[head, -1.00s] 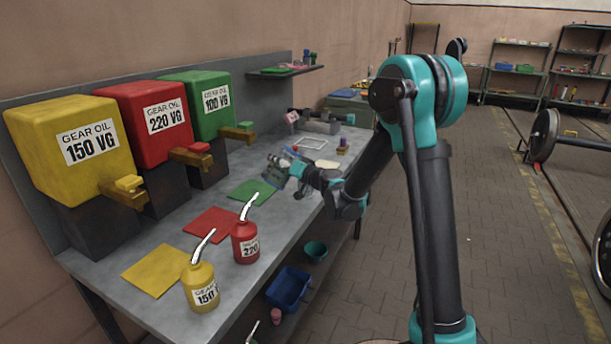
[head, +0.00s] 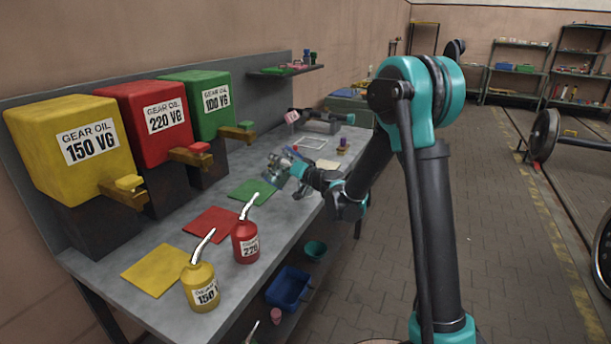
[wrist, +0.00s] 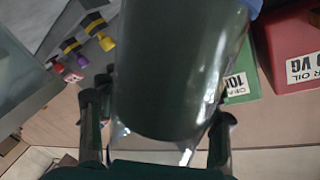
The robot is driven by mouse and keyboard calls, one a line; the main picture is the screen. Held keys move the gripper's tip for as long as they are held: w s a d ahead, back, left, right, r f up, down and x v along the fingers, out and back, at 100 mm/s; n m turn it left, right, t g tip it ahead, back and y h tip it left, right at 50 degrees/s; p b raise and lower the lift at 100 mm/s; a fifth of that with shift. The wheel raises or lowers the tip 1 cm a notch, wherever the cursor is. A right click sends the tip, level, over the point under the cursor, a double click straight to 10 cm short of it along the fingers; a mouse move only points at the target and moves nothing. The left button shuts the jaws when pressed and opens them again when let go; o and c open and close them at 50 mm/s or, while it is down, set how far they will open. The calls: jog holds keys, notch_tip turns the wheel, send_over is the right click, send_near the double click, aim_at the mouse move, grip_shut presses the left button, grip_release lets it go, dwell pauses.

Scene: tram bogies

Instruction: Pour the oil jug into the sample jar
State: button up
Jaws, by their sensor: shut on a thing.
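My gripper (head: 280,172) is over the far part of the bench, beyond the green mat. In the wrist view its two fingers (wrist: 155,118) are on either side of a large dark green body, the oil jug (wrist: 180,70), and are shut on it. The jug is very close to the camera, and its spout cannot be made out. Clear, shiny edges show near the jug's lower end; I cannot tell whether they belong to the sample jar. The jar cannot be picked out surely in the head view.
A yellow jug (head: 201,286) and a red jug (head: 245,240) stand near the bench's front edge. Yellow (head: 90,130), red (head: 150,120) and green (head: 203,103) oil tanks line the back. A green mat (head: 252,191) lies bare. A blue bin (head: 288,287) sits below.

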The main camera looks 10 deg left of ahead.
jog(key=shift+f+m+t+y+p, duration=0.15)
jog(key=shift+f+m+p, duration=0.1)
jog(key=shift+m, duration=0.65)
jog(key=shift+f+m+t+y+p, duration=0.15)
jog(key=shift+f+m, duration=0.05)
jog(key=shift+m, duration=0.7)
dwell(2.7)
jog(key=shift+r+m+p, duration=0.15)
jog(key=shift+m+p, duration=0.2)
jog(key=shift+m, duration=0.05)
dwell(1.8)
